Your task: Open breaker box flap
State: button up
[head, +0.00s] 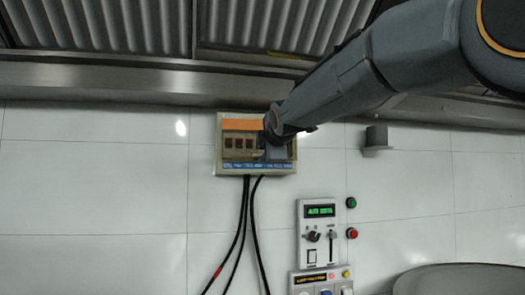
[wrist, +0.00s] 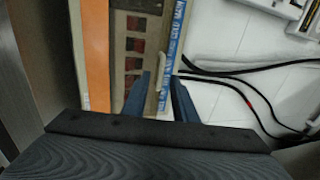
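The breaker box (head: 230,169) hangs on the white tiled wall in the head view, with an orange band along its top, a row of dark breakers and a blue-white label strip along its bottom. My arm covers its right part. In the wrist view the box (wrist: 98,50) appears turned on its side. My gripper (wrist: 160,82) has its two blue fingers apart, with a gap between them, over the box's label-strip edge. Its fingertips are hidden or unclear in the head view. I cannot tell whether the fingers touch the flap, or the flap's exact state.
Black cables (head: 241,225) hang below the box. A control panel (head: 317,233) with a green display is on the wall at lower right, beside green and red buttons (head: 351,203). A steel hood (head: 110,75) runs above. A small grey bracket (head: 376,139) sticks out on the right.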

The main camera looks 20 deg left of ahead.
jog(key=shift+x, duration=0.8)
grip_shut()
dwell(1.0)
